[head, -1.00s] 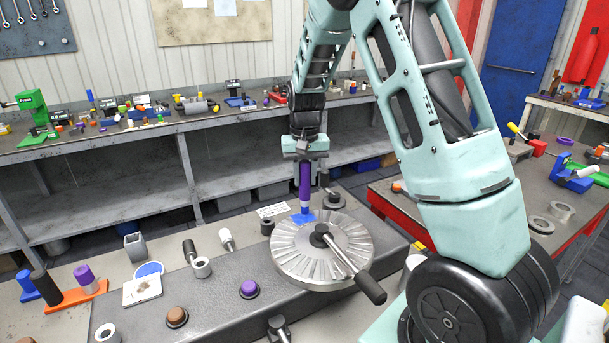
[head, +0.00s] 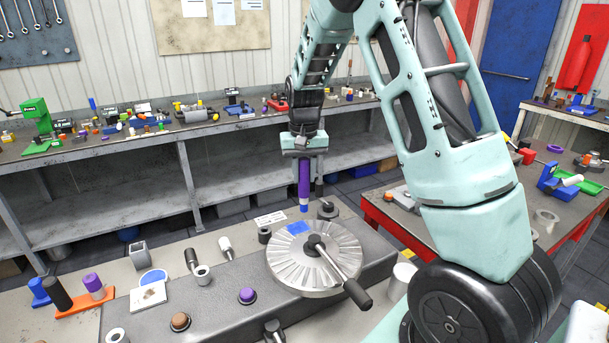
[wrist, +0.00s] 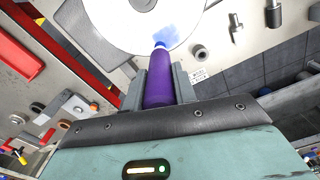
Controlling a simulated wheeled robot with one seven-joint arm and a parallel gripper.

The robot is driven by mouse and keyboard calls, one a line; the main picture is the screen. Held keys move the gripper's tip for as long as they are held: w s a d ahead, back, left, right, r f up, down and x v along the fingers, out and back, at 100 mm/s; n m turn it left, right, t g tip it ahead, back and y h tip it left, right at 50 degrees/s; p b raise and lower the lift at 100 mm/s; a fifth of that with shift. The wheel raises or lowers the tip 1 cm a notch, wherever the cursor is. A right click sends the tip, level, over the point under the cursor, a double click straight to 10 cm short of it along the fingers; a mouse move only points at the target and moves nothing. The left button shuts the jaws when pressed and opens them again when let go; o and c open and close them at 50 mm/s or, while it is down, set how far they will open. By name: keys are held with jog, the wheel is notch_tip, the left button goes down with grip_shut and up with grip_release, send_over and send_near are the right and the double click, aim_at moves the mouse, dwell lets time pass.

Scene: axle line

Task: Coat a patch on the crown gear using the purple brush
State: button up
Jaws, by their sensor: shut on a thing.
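My gripper (head: 304,157) is shut on the purple brush (head: 304,182), which hangs upright with its blue tip down. The brush also shows between the jaws in the wrist view (wrist: 159,82). The crown gear (head: 338,262) is a round grey metal disc with radial teeth, lying flat on the bench fixture. A blue patch (head: 298,228) lies on its far left rim. The brush tip is just above and beyond this patch in the head view, seemingly clear of it. In the wrist view the blue patch (wrist: 157,37) shows beside the tip.
A black-handled lever (head: 340,272) lies across the gear's hub. A blue-rimmed round dish (head: 153,277), an orange holder (head: 84,301) and a purple button (head: 247,295) are to the left. A red bench (head: 400,222) stands to the right.

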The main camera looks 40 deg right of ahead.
jog(key=shift+r+p, duration=0.6)
jog(key=shift+r, duration=0.5)
